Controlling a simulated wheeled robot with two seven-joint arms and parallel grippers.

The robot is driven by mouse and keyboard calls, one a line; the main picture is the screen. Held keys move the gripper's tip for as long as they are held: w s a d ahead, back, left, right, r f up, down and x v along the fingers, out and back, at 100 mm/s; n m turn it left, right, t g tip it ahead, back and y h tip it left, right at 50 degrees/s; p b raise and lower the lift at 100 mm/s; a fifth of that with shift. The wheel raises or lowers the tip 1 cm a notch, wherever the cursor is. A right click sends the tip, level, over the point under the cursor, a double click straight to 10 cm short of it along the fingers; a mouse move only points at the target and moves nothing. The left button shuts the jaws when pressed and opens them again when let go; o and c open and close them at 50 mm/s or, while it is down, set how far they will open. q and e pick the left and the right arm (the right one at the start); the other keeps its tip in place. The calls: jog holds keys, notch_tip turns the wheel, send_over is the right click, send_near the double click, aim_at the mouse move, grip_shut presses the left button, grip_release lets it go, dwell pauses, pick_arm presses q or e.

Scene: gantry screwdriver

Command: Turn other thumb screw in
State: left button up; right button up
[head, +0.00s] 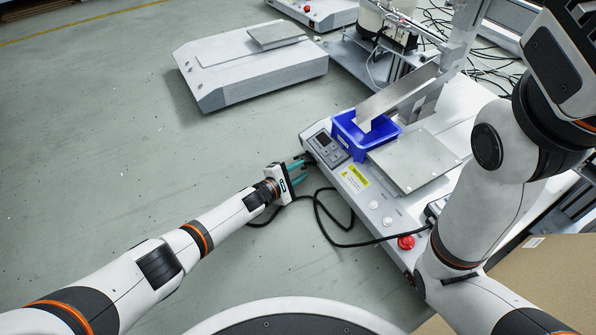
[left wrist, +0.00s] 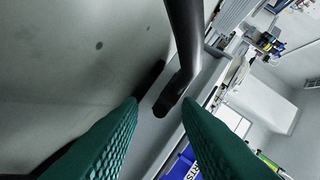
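My left gripper (head: 304,171) is at the left side of the machine (head: 330,172), beside its small display panel. Its two green fingers are apart with a gap between them, as the left wrist view (left wrist: 159,103) also shows. A black bent part (left wrist: 183,60), like a cable with a thick end, comes down from the top of that view; its end (left wrist: 168,104) lies in line with the gap between the fingertips. I cannot tell whether the fingers touch it. No thumb screw can be made out clearly. My right arm is at the right of the head view, its gripper out of frame.
A blue bin (head: 352,137) and a flat grey plate (head: 415,161) are on the machine. A black cable (head: 325,222) loops in front of it near a red button (head: 406,242). Another grey unit (head: 250,66) stands behind. A cardboard box (head: 545,285) is at lower right.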

pick_arm(q)
jog(key=p+v, duration=0.9)
jog(key=v, duration=0.1)
jog(key=shift+s+a+r, duration=0.2)
jog(key=shift+s+r, duration=0.05)
jog(key=shift+r, duration=0.05)
jog(key=shift+s+a+p, duration=0.45)
jog(key=shift+s+p, duration=0.05)
jog(key=shift+s, duration=0.05)
jog(key=shift+f, duration=0.1)
